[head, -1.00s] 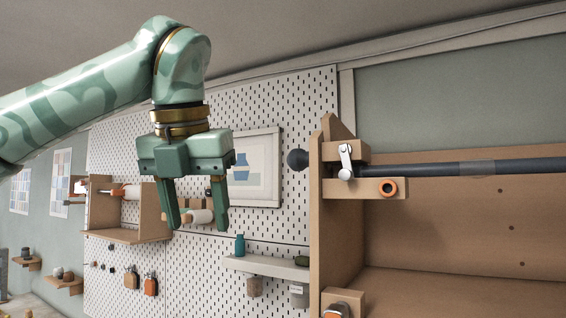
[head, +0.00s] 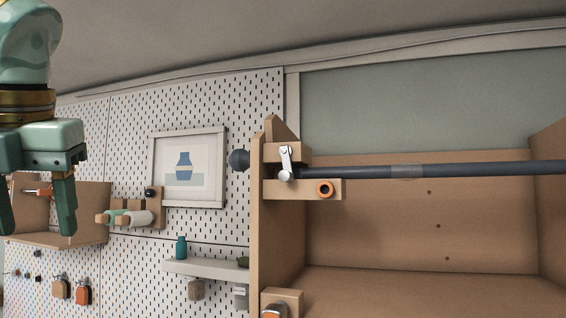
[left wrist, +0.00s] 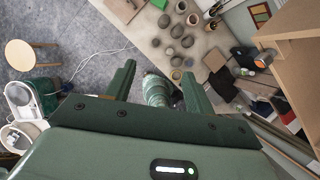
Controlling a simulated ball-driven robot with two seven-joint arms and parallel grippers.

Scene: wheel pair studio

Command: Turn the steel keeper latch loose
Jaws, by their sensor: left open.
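The steel keeper latch (head: 286,163) is a small bright lever with a round pivot at its lower end. It stands nearly upright on the wooden bracket at the left side of the wooden shelf unit, across the dark rod (head: 440,170). My left gripper (head: 35,232) is at the left edge of the head view, well to the left of the latch, open and empty with its fingers pointing down. In the left wrist view its two fingers (left wrist: 160,88) are spread, with nothing held between them. My right gripper is not in view.
An orange ring (head: 325,189) sits on the bracket just below the latch. A dark round knob (head: 239,159) ends the rod at the left. A pegboard with a framed picture (head: 189,168) and a small shelf (head: 207,269) lies between my gripper and the unit.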

